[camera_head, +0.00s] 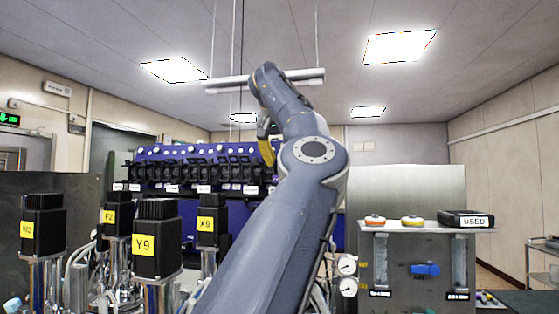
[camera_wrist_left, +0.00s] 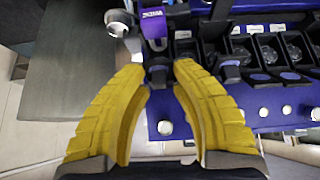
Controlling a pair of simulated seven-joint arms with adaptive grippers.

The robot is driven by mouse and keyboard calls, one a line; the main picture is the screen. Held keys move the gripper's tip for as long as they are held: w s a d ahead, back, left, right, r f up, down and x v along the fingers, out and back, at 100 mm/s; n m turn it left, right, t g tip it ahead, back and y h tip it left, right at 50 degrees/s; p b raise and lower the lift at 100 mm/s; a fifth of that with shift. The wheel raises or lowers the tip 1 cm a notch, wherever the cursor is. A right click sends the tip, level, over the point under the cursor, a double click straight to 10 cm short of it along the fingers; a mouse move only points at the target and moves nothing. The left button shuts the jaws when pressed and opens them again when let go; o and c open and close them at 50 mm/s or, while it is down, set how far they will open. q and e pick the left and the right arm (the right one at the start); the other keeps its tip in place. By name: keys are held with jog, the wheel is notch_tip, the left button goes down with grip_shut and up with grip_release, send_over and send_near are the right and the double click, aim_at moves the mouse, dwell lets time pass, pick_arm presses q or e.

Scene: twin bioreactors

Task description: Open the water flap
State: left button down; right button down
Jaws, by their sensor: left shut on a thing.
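My left gripper (camera_head: 265,128) has yellow fingers and is at the blue pump panel (camera_head: 165,172), partly hidden behind my own arm in the head view. In the left wrist view the two yellow fingertips (camera_wrist_left: 163,80) close on a small dark flap (camera_wrist_left: 159,73) at the panel's left end. A purple part with a small, hard-to-read label (camera_wrist_left: 153,24) is just above that flap. The contact is partly hidden by the fingertips. The flap's hinge and how far it is swung cannot be told. My right gripper is in neither view.
Several black motors with yellow labels, such as Y9 (camera_head: 157,238), stand at the lower left. A row of similar black flaps (camera_wrist_left: 265,50) runs to the right in the wrist view. A metal stand with gauges and a black USED box (camera_head: 466,219) is at right.

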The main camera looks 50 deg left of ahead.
pick_arm(q)
jog(key=shift+f, duration=0.1)
jog(key=c, duration=1.4)
grip_release()
jog(key=v, duration=1.2)
